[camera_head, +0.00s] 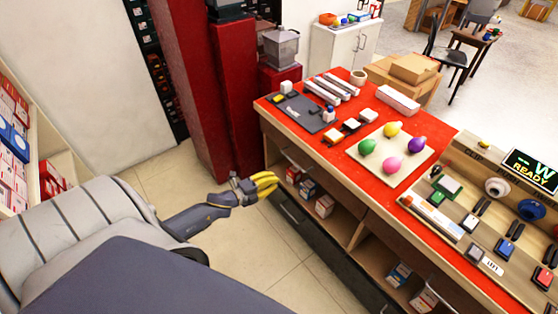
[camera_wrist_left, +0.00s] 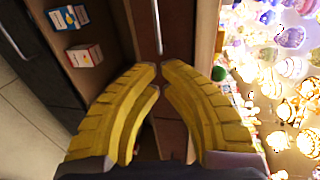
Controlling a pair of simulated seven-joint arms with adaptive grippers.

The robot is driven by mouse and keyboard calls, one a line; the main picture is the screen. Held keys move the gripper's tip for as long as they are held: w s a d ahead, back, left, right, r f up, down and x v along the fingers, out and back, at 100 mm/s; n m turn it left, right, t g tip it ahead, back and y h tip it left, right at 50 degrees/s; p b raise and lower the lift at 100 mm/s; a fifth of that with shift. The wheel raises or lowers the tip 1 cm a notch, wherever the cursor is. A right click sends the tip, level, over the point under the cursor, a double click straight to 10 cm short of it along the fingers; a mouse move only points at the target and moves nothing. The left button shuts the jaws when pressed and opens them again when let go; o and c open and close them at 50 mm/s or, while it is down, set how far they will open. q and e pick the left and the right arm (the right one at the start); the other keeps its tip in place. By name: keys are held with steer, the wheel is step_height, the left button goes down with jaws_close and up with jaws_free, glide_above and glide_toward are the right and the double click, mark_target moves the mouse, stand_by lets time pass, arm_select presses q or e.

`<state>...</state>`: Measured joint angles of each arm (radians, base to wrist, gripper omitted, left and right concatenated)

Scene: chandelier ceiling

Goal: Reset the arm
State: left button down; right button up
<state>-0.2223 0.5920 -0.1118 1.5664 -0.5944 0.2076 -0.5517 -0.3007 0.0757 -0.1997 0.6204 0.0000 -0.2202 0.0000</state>
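My left arm comes in from the left in the head view. Its gripper (camera_head: 275,183) has yellow fingers and hangs in front of the counter, below the red top, near the open shelves. In the left wrist view the yellow fingertips (camera_wrist_left: 161,74) meet with nothing held between them. The left gripper is shut and empty. My right gripper is in neither view.
The red-topped counter (camera_head: 360,108) holds colored balloons on a board (camera_head: 423,160), a dark mat (camera_head: 299,114) and switches. Its lower shelf holds small boxes (camera_head: 324,206), also in the wrist view (camera_wrist_left: 84,55). The tiled floor (camera_head: 265,240) before it is clear.

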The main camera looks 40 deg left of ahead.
arm_select(q)
steer(key=shift+s+a+r, duration=0.1)
steer(key=shift+s+a, duration=0.05)
steer(key=shift+s, duration=0.25)
steer(key=s+a+f+n+g+y, duration=0.1)
steer(key=s+a+f+n+y, duration=0.2)
steer(key=f, duration=0.4)
steer(key=s+a+f+n+g+y, duration=0.1)
steer(key=s+a+f+n+g, duration=0.2)
steer(key=f, duration=0.4)
steer(key=s+f+n+g+y, duration=0.25)
steer(key=s+f+n, duration=0.45)
steer(key=s+f, duration=0.85)
steer(key=s+d+f+n+g+h, duration=0.1)
steer(key=s+d+f+n+g, duration=0.1)
steer(key=s+d+f, duration=0.35)
steer(key=s+d+f+n+g, duration=0.1)
steer(key=s+d+f+g, duration=0.2)
steer(key=s+f, duration=0.5)
steer(key=s+d+f+n+g+h, duration=0.1)
steer(key=s+d+f+g, duration=0.1)
steer(key=s+d, duration=1.1)
steer(key=shift+d+f, duration=0.25)
steer(key=shift+f, duration=0.2)
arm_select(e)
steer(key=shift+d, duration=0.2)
